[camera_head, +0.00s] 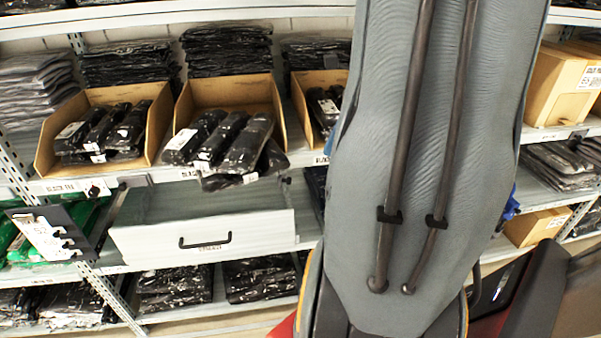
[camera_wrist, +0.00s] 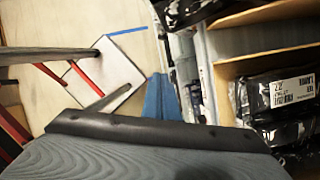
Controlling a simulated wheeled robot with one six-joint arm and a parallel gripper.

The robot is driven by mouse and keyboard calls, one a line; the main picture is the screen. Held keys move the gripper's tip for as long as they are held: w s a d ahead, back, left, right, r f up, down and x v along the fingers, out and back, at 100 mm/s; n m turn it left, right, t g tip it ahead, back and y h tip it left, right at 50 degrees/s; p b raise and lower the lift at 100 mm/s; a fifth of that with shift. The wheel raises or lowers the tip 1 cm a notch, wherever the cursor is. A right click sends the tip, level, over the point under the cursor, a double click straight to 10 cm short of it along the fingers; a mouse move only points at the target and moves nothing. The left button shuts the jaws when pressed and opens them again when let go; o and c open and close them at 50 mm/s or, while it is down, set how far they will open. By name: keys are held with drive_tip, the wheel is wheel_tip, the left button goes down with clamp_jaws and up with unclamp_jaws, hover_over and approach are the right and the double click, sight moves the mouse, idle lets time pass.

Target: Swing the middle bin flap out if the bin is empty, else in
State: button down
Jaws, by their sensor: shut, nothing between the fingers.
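The middle cardboard bin (camera_head: 226,92) stands on the upper shelf in the head view. It is not empty: several black bagged packages (camera_head: 222,140) lie in it, and some overhang its front. I cannot make out its flap clearly; a small dark piece sits at the shelf edge near it. In the wrist view, my gripper (camera_wrist: 160,78) shows as blue fingers held together, shut and empty. It is apart from the bins there. In the head view my arm hides the gripper.
The left bin (camera_head: 50,143) and a partly hidden right bin (camera_head: 300,95) also hold black packages. A grey drawer (camera_head: 205,238) with a black handle is below. In the wrist view, shelf compartments (camera_wrist: 262,62) stand at right.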

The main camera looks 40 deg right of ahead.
drive_tip(key=w+a+f+p, duration=0.3)
drive_tip(key=w+a+f, duration=0.2)
drive_tip(key=f, duration=0.4)
drive_tip(key=shift+w+f, duration=0.25)
drive_tip(key=shift+w, duration=0.2)
idle(0.3)
drive_tip(key=shift+w+a+m, duration=0.2)
drive_tip(key=shift+a+m, duration=0.3)
drive_tip(key=shift+m, duration=0.3)
drive_tip(key=shift+d, duration=0.1)
drive_tip(key=shift+s+d+p, duration=0.25)
drive_tip(key=shift+d+p, duration=0.2)
drive_tip(key=shift+d, duration=0.25)
